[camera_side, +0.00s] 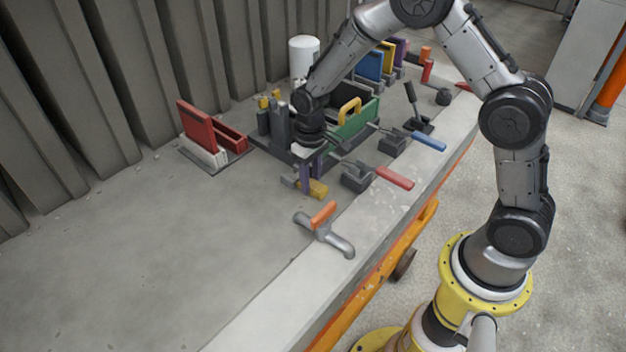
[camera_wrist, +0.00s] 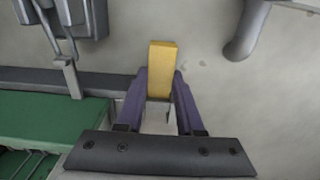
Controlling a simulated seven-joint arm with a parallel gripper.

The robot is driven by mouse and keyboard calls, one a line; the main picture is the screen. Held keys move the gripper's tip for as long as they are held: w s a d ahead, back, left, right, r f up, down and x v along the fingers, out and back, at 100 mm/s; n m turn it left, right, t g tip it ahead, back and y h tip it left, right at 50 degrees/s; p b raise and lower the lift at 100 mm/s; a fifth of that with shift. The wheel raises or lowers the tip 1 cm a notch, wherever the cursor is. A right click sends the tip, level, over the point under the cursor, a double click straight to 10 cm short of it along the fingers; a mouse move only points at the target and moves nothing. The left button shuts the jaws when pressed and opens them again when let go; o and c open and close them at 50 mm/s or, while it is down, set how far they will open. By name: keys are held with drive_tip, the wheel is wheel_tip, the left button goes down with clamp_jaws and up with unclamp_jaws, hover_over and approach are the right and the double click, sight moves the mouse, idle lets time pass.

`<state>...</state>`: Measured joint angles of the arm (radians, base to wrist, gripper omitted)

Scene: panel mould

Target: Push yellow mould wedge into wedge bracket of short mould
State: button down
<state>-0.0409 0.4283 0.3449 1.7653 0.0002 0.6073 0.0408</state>
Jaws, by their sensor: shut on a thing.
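The yellow mould wedge (camera_wrist: 162,62) is a small block held between the two purple fingers of my gripper (camera_wrist: 160,76). In the side view the wedge (camera_side: 319,189) shows low, close to the table top, beside the near end of the dark-based mould. My gripper (camera_side: 311,178) is shut on it there. The green mould panel (camera_side: 355,124) with a yellow handle stands behind, and its green surface (camera_wrist: 45,130) fills the lower left of the wrist view. I cannot tell the wedge bracket apart from the parts around the fingers.
A red-handled clamp (camera_side: 392,178) and a blue-handled clamp (camera_side: 428,141) stand to the right. A red mould (camera_side: 213,134) stands to the left. The front left table is clear.

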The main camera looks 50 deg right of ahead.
drive_tip(key=shift+c, duration=2.3)
unclamp_jaws()
drive_tip(key=shift+w+r, duration=0.1)
drive_tip(key=shift+w, duration=0.05)
drive_tip(key=shift+d, duration=0.1)
wheel_tip(320, 180, up, 21)
drive_tip(key=s+t, duration=0.2)
drive_tip(key=s+d+r+t, duration=0.1)
drive_tip(key=s+r+t, duration=0.4)
drive_tip(key=s, duration=1.2)
drive_tip(key=s+f+g, duration=0.1)
drive_tip(key=s+f, duration=0.1)
drive_tip(key=s, duration=0.4)
drive_tip(key=shift+s+d+f, duration=0.15)
drive_tip(key=shift+d+f, duration=0.1)
drive_tip(key=shift+f, duration=0.1)
